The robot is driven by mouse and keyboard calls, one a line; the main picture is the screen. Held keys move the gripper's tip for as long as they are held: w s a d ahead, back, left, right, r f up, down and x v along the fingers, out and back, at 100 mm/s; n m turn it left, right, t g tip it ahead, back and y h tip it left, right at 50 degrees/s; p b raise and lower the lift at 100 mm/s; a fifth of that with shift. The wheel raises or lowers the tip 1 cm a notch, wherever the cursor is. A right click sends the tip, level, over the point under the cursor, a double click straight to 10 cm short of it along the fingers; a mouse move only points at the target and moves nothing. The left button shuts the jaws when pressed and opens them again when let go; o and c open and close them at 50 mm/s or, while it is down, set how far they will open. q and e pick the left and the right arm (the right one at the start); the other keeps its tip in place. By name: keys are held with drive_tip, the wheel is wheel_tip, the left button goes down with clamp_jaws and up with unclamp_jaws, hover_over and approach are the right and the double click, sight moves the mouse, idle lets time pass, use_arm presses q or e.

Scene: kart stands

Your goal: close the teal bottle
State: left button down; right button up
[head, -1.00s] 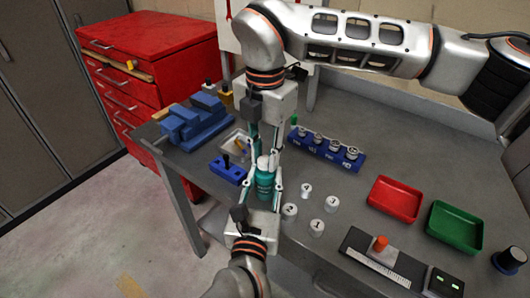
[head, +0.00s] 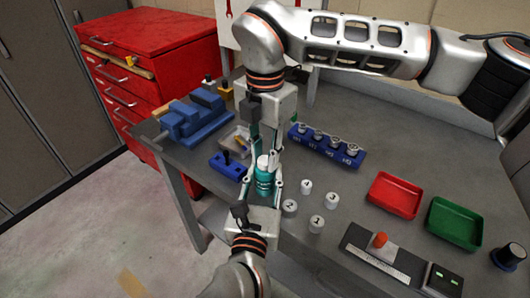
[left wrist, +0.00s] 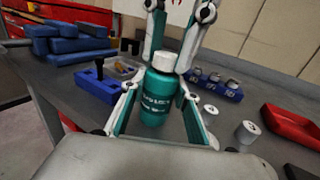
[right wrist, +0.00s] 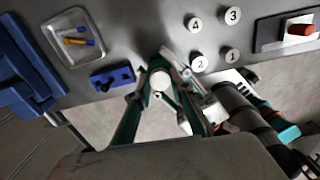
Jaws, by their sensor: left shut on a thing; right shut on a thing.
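My left gripper (head: 264,186) comes from the near side and is shut on the bottle's body. My right gripper (head: 265,152) points down from above, its fingers shut on the white cap. The right wrist view shows the round cap (right wrist: 160,80) between its fingertips. The fingers partly hide the bottle and cap in the head view.
Several numbered white cylinders (head: 290,207) stand right of the bottle. A blue rack (head: 325,148), blue vise (head: 190,122), small blue block (head: 228,166) and clear tray (head: 236,141) are nearby. Red (head: 394,196) and green (head: 454,223) trays lie farther right.

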drive_tip(key=m, duration=0.8)
drive_tip(key=shift+m, duration=0.3)
drive_tip(key=m, duration=0.5)
drive_tip(key=shift+m, duration=0.3)
drive_tip(key=m, duration=0.4)
drive_tip(key=shift+m, duration=0.4)
drive_tip(key=o, duration=0.7)
